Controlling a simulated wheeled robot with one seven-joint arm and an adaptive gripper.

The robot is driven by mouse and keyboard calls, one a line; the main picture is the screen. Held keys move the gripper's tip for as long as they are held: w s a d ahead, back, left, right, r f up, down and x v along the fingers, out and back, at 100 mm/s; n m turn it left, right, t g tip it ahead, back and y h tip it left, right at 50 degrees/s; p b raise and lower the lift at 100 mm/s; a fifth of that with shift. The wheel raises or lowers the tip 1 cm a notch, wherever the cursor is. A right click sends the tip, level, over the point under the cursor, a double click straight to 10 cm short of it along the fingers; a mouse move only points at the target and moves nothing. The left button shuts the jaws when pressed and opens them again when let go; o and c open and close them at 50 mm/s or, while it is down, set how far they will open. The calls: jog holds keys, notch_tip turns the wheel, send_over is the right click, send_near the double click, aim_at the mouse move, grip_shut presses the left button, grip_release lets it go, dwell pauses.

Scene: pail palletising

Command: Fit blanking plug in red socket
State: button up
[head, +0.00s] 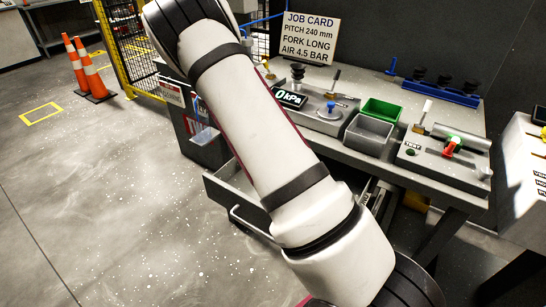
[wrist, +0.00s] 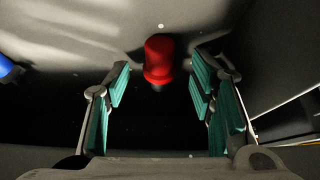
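A red, round-ended cylinder (wrist: 159,58) shows in the wrist view, with a small dark stub under it. I cannot tell whether it is the blanking plug or the red socket. My gripper (wrist: 160,80) has teal-padded fingers spread to either side of the cylinder, with gaps visible on both sides. It is open and holds nothing.
A blue object (wrist: 8,68) is at the left edge of the wrist view. The bench holds a green bin (head: 381,111), a grey bin (head: 368,135), a gauge unit (head: 318,113) and a blue rack (head: 440,92). Orange cones (head: 90,75) stand on open floor at left.

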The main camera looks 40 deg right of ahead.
jog(key=c, duration=1)
jog(key=shift+c, duration=0.2)
jog(key=shift+r, duration=0.1)
jog(key=shift+r, duration=0.25)
jog(key=r, duration=0.3)
jog(key=shift+s, duration=0.2)
jog(key=s, duration=0.5)
jog(key=s+r+p, duration=0.1)
jog(key=s, duration=0.9)
jog(key=shift+s+d+r, duration=0.15)
jog(key=shift+s+d, duration=0.1)
jog(key=shift+s, duration=0.05)
